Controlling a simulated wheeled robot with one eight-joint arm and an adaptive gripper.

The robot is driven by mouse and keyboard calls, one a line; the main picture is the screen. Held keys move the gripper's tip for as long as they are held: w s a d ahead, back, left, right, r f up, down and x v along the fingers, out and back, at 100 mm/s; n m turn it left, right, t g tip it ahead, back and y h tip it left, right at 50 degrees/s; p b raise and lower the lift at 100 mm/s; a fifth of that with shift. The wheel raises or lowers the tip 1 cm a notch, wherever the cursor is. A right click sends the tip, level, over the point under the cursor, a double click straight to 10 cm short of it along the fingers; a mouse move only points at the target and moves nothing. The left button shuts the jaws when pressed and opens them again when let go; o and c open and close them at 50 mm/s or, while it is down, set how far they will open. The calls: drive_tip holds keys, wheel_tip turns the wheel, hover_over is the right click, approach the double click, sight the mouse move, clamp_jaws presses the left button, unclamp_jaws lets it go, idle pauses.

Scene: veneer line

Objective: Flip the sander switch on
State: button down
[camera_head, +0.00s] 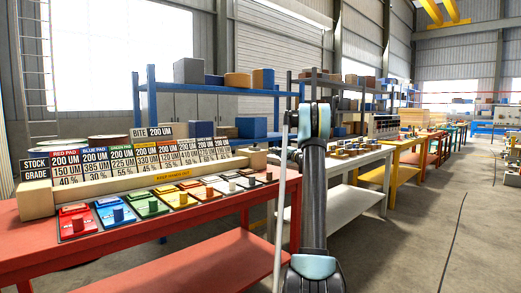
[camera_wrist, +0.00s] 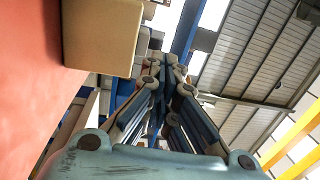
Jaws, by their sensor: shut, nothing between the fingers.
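My gripper (camera_wrist: 168,66) is shut and empty in the wrist view, its fingertips together near a tan block (camera_wrist: 103,40) and clear of it. In the head view my arm stands upright in front of the benches, and I cannot make out the fingertips there. On the red bench (camera_head: 190,248) at left lies a row of coloured plates with raised blocks, among them a red one (camera_head: 76,221), a blue one (camera_head: 117,214) and a green one (camera_head: 150,206). I cannot tell which part, if any, is the sander switch.
Behind the plates runs a tan beam with a yellow warning strip (camera_head: 173,175) and a row of number cards (camera_head: 125,158). A white bench (camera_head: 352,165) and a yellow bench (camera_head: 405,160) stand farther right. Blue shelving (camera_head: 152,95) stands behind. Floor at right is open.

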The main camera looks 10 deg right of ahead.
sight(255, 145)
drive_tip(key=shift+w+d+f+m+t, duration=0.2)
drive_tip(key=shift+w+d, duration=0.3)
drive_tip(key=shift+w+d+f+m+t, duration=0.2)
drive_tip(key=shift+w+d, duration=0.25)
drive_tip(key=x, duration=1.4)
drive_tip(key=shift+f, duration=0.1)
